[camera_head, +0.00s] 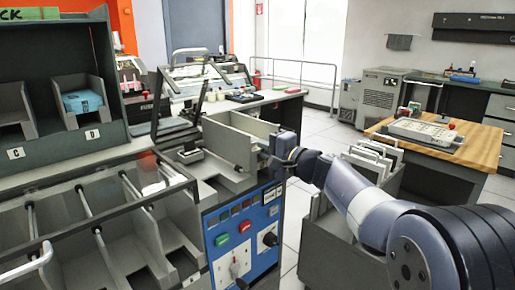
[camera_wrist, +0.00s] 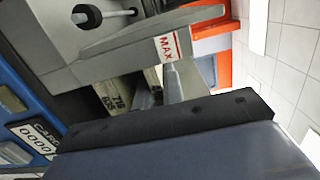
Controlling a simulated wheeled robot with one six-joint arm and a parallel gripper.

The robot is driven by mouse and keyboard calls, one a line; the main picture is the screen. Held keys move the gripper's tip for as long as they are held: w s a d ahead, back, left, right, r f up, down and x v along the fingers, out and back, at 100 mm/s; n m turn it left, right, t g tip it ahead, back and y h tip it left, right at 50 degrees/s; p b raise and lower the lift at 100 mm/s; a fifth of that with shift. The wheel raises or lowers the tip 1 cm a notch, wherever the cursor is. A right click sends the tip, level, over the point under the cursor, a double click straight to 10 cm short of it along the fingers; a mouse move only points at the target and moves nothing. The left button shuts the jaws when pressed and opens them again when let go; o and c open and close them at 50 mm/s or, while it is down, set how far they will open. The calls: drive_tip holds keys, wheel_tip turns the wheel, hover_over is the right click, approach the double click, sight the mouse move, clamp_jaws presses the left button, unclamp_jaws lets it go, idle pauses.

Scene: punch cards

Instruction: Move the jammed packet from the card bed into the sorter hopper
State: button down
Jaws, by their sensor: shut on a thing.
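My gripper (camera_head: 272,160) is at the right end of a grey open-topped trough (camera_head: 227,146) on the card machine, above its blue control panel. In the wrist view, a cream packet with dark print (camera_wrist: 117,97) shows just beyond the dark edge of my gripper's body. My gripper is shut on this packet, though the grip itself is mostly hidden. Beside the packet is a grey wall with a red MAX label (camera_wrist: 167,45). In the head view the packet is hidden behind my gripper and the trough wall. I cannot tell which part is the sorter hopper.
The blue control panel (camera_head: 241,232) has buttons and knobs below the trough. Sorting bins with rods (camera_head: 110,225) fill the left front. A dark rack (camera_head: 60,95) holds a blue packet (camera_head: 82,102). A grey cart with upright white boards (camera_head: 372,158) stands right, near a wooden table (camera_head: 470,148).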

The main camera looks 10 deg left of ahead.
drive_tip(key=shift+f+b, duration=0.5)
drive_tip(key=shift+b, duration=0.35)
drive_tip(key=c, duration=1.5)
unclamp_jaws()
drive_tip(key=shift+f, duration=0.1)
